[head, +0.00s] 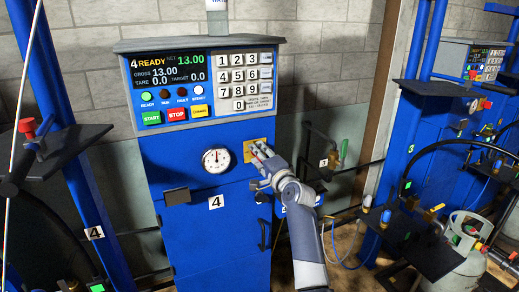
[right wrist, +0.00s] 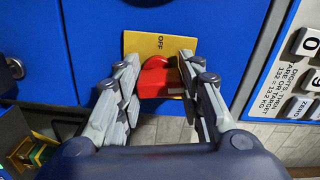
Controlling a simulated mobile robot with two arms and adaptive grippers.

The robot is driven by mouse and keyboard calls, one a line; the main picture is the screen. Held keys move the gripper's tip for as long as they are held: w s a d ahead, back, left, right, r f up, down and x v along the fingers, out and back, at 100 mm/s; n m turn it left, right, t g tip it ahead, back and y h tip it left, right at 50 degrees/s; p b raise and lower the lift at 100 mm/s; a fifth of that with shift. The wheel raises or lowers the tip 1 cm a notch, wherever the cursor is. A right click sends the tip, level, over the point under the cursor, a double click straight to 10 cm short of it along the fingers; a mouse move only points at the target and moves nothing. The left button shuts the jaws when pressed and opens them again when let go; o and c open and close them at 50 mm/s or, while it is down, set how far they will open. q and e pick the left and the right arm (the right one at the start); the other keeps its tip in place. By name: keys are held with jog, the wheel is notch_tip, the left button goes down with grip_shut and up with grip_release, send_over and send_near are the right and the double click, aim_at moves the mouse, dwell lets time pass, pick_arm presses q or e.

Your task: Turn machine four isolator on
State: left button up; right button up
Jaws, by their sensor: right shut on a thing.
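Machine four (head: 216,196) is a blue cabinet with a "4" label and a lit "4 READY" display (head: 168,69). Its isolator is a red handle (right wrist: 156,82) on a yellow plate (right wrist: 135,42), right of the round gauge in the head view. The word OFF shows on the plate in the right wrist view, beside the handle's top. My right gripper (right wrist: 158,66) is shut on the red handle, one finger on each side. In the head view my right gripper (head: 260,157) covers most of the handle, and part of the yellow plate (head: 258,145) shows. My left gripper is out of view.
A round gauge (head: 216,159) sits left of the isolator. Keypad (head: 244,80) and green, red and yellow buttons (head: 176,115) are above. A blue frame post stands at left. Another blue machine (head: 427,150) and a gas cylinder (head: 465,245) are at right.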

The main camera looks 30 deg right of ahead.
jog(key=shift+d+m+p, duration=0.1)
jog(key=shift+m+p, duration=0.5)
jog(key=shift+m, duration=0.4)
jog(key=o, duration=1.1)
jog(key=shift+c, duration=0.2)
jog(key=s, duration=1.2)
jog(key=shift+a, duration=0.35)
